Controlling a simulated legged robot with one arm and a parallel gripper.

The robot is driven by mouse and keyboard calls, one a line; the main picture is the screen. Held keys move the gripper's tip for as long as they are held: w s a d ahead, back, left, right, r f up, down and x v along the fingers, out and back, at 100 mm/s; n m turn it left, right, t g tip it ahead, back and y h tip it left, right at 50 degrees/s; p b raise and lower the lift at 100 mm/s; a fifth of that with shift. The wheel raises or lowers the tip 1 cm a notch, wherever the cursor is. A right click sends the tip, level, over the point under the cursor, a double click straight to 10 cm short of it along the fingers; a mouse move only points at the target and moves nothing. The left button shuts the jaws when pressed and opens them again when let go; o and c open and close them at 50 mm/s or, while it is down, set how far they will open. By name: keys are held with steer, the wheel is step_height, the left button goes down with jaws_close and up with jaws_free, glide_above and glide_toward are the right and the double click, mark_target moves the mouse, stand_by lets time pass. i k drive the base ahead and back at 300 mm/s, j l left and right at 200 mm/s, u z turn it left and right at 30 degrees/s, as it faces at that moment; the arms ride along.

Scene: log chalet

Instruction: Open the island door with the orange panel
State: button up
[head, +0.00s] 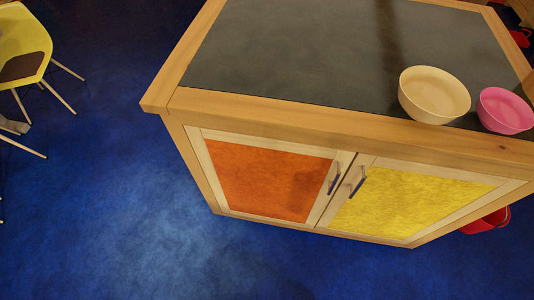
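The island (300,120) stands in the middle and right of the head view, with a wooden frame and a dark top. Its left door has an orange panel (265,180) in a pale wood frame and looks closed. A dark bar handle (334,180) sits near that door's right edge. The right door has a yellow panel (410,200) and looks closed too. Its own handle (358,183) is at its left edge, close beside the orange door's handle. My gripper is not in view.
A cream bowl (434,96) and a pink bowl (505,111) stand on the island top near its front edge. A yellow chair (22,40) is at the upper left. A red object (488,222) is on the floor at the right. The blue floor (130,215) before the orange door is clear.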

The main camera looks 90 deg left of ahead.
mark_target(284, 182)
steer(key=j+u, duration=0.1)
steer(key=u, duration=2.95)
steer(key=z, duration=0.75)
steer(key=k+j+z, duration=0.2)
steer(key=z, duration=0.25)
steer(key=k+j+z, duration=0.25)
steer(key=z, duration=0.2)
